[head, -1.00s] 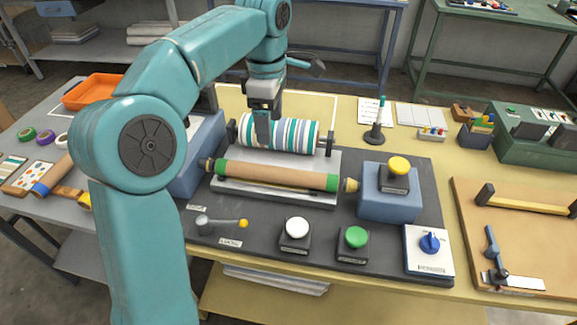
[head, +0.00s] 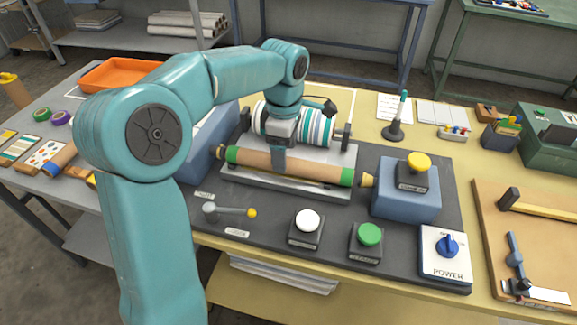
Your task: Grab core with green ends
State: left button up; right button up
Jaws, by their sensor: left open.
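The core with green ends (head: 315,168) is a tan cardboard roll lying level in the front of the press, between two wooden cones. My left gripper (head: 279,160) points down over the core, left of its middle. Its finger hides a small part of the core. It is open, and I cannot tell whether it touches the core. My right gripper is not in view.
The striped roll (head: 318,127) lies just behind the core. A blue block with a yellow button (head: 418,162) stands to the right. A lever (head: 230,211), a white button (head: 307,220), a green button (head: 369,234) and a blue power knob (head: 447,246) sit in front.

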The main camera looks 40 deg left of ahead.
aim_at(289, 165)
pick_arm(q)
jog(key=f, duration=0.3)
jog(key=shift+w+f, duration=0.2)
jog(key=shift+f, duration=0.2)
jog(key=shift+s+r, duration=0.1)
jog(key=shift+c, duration=0.6)
jog(key=c, duration=1)
jog(key=shift+c, duration=0.2)
jog(key=shift+r, duration=0.1)
